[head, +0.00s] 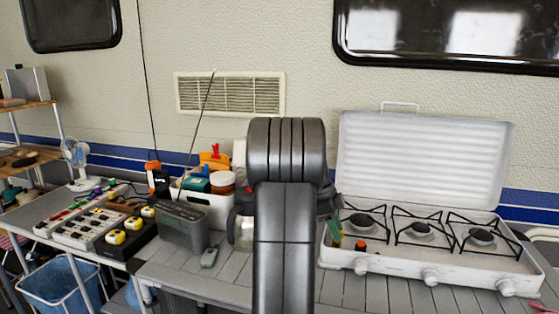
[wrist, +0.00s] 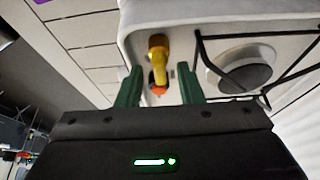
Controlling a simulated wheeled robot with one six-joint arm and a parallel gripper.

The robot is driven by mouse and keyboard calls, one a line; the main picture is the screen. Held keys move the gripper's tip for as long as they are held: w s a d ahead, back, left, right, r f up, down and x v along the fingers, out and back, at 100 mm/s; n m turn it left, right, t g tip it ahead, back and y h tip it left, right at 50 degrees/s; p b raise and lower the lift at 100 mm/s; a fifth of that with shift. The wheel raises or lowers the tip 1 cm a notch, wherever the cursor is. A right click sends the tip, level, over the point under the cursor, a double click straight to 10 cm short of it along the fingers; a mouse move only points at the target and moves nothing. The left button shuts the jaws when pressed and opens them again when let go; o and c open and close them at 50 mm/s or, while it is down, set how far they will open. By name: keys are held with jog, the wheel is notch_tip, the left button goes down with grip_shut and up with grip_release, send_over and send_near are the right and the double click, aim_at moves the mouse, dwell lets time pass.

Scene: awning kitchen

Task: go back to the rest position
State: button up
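My gripper (wrist: 160,82) shows in the wrist view with its two green fingers apart, so it is open. Beyond and between the fingertips is a small yellow and orange thing (wrist: 158,52) at the corner of the white stove (wrist: 137,18). It does not appear gripped. In the head view, my dark arm stands in the middle and hides most of my gripper. A green finger (head: 337,240) shows to the right of the arm, over the left end of the stove (head: 395,263). A small orange and black thing (head: 360,246) is close by on the stove.
The stove's white lid (head: 425,160) stands open at the back. Left of my arm are a grey radio (head: 183,228), a white bin (head: 207,203) with jars, and a glass pot (head: 241,228) partly hidden. Power strips and yellow-topped items lie farther left. A blue basket (head: 62,285) is below.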

dwell(0.3)
jog(key=p+v, duration=0.2)
jog(key=v, duration=1.2)
jog(key=b+x, duration=0.2)
jog(key=x, duration=1.1)
jog(key=shift+d+f, duration=0.15)
jog(key=shift+f, duration=0.15)
jog(key=shift+s+d+f, duration=0.1)
jog(key=shift+f, duration=0.2)
jog(key=n+t, duration=0.1)
jog(key=n, duration=0.1)
jog(key=n+b, duration=0.1)
jog(key=n, duration=0.2)
jog(key=shift+s+r+t, duration=0.1)
jog(key=shift+r+t, duration=0.05)
jog(key=shift+t, duration=0.25)
jog(key=n, duration=0.2)
jog(key=n+t, duration=0.1)
jog(key=n, duration=0.1)
jog(key=shift+s+r+t, duration=0.1)
jog(key=shift+t, duration=0.2)
jog(key=n+t+y+p, duration=0.1)
jog(key=n+p, duration=0.1)
jog(key=n, duration=0.2)
jog(key=shift+s+d+n, duration=0.1)
jog(key=shift+n, duration=0.2)
jog(key=shift+n+t+y+p, duration=0.6)
jog(key=shift+n+y+p, duration=0.25)
jog(key=shift+n, duration=1.25)
